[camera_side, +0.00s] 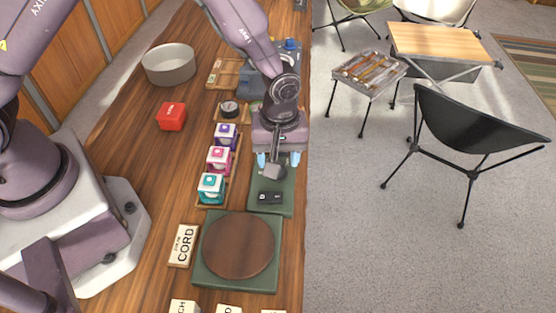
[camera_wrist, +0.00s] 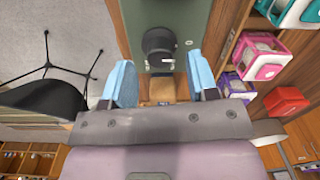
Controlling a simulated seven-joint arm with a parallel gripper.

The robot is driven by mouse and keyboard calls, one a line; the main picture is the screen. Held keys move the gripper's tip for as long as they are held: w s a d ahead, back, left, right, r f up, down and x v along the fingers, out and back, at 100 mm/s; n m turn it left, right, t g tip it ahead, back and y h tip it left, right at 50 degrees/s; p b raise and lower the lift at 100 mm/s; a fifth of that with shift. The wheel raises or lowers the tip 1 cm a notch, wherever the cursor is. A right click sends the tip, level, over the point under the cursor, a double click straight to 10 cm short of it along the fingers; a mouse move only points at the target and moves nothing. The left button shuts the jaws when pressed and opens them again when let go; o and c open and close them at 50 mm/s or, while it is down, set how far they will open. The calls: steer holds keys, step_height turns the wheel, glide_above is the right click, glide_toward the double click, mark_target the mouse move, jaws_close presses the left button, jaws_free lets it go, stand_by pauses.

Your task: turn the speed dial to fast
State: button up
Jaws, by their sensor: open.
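A dark grey knob, which looks like the speed dial (camera_side: 273,172), stands on a green panel (camera_side: 285,208). In the wrist view the dial (camera_wrist: 158,42) shows a round dark top with a block-like part below it. Small pale marks lie beside it on the panel, too small to read. My gripper (camera_side: 278,160) has its blue fingertips apart, with the dial close by beneath. In the wrist view the open fingers (camera_wrist: 160,78) straddle the dial's line, with nothing held between them. Contact with the dial is not visible.
A round wooden plate (camera_side: 239,244) on a green base lies nearer the camera. Teal (camera_side: 211,187), pink (camera_side: 219,159) and purple (camera_side: 226,135) boxes stand left of the panel.

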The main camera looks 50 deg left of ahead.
steer(key=shift+f, duration=1.05)
steer(key=c, duration=0.9)
steer(key=shift+c, duration=0.2)
